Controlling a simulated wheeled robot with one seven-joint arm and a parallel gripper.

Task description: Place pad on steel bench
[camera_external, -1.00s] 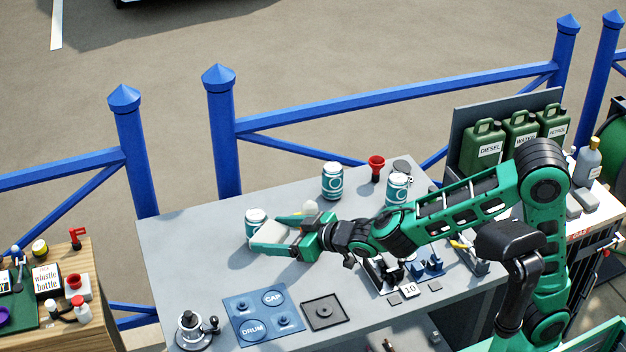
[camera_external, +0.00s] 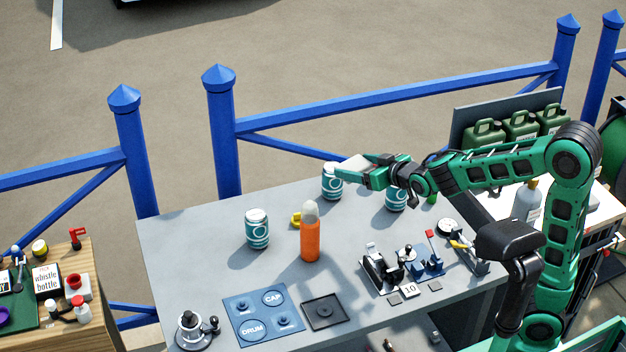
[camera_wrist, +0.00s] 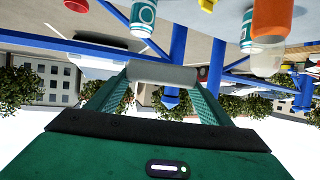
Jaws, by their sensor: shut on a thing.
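My gripper (camera_external: 350,168) is over the back part of the steel bench (camera_external: 190,250), in front of and partly over a teal and white can. In the wrist view its two green fingers (camera_wrist: 162,76) are closed on a pale grey pad (camera_wrist: 165,75), seen edge-on as a short bar. In the external view the pad is hard to tell apart from the pale fingertips. The gripper is held above the bench, apart from its top. The bench is a wide grey surface with bare patches at the left and the middle.
Teal and white cans (camera_external: 257,230) and an orange bottle (camera_external: 310,240) with a pale cap stand on the bench. A blue board (camera_external: 263,314), a dark square plate (camera_external: 322,312) and small fixtures (camera_external: 405,262) line the front. Blue railings (camera_external: 400,95) run behind.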

